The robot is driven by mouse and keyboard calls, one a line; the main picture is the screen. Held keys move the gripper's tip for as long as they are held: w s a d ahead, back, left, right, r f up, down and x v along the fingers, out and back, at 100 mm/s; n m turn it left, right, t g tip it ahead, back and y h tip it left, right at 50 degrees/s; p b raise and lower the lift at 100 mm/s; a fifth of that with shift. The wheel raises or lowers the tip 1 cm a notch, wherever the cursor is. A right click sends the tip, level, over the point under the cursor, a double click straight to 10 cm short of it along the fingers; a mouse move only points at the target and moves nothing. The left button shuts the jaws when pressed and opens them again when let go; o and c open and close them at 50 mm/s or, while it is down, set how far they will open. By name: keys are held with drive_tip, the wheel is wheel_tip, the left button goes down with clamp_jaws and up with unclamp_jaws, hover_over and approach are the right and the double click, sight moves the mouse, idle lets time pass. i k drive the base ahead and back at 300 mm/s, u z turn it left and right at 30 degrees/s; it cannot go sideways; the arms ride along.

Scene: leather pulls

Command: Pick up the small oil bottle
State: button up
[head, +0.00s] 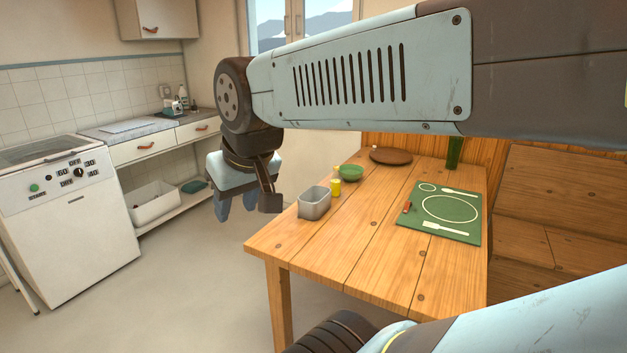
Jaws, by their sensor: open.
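My gripper (237,205) hangs from my arm left of the table's far left corner, blue fingers pointing down, open and with nothing seen between them. I cannot tell for sure which thing is the small oil bottle. A dark green, bottle-like thing (454,153) stands at the back of the table, its top hidden behind my arm. A small yellow container (335,188) stands on the table beside a grey bin. Small bottles (183,96) stand on the far counter, too small to make out. My gripper is apart from all of these.
The wooden table (345,245) holds a grey metal bin (314,203), a green bowl (350,172), a brown round board (391,156) and a green place mat (440,212). A wooden bench (560,205) is at right. A white appliance (65,215) stands left; floor between is clear.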

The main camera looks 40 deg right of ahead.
sight(335, 182)
drive_tip(key=z, duration=0.4)
drive_tip(key=i, duration=1.05)
drive_tip(key=z, duration=0.65)
drive_tip(key=k, duration=0.75)
drive_tip(key=z, duration=0.25)
drive_tip(key=i, duration=0.85)
drive_tip(key=u, duration=0.05)
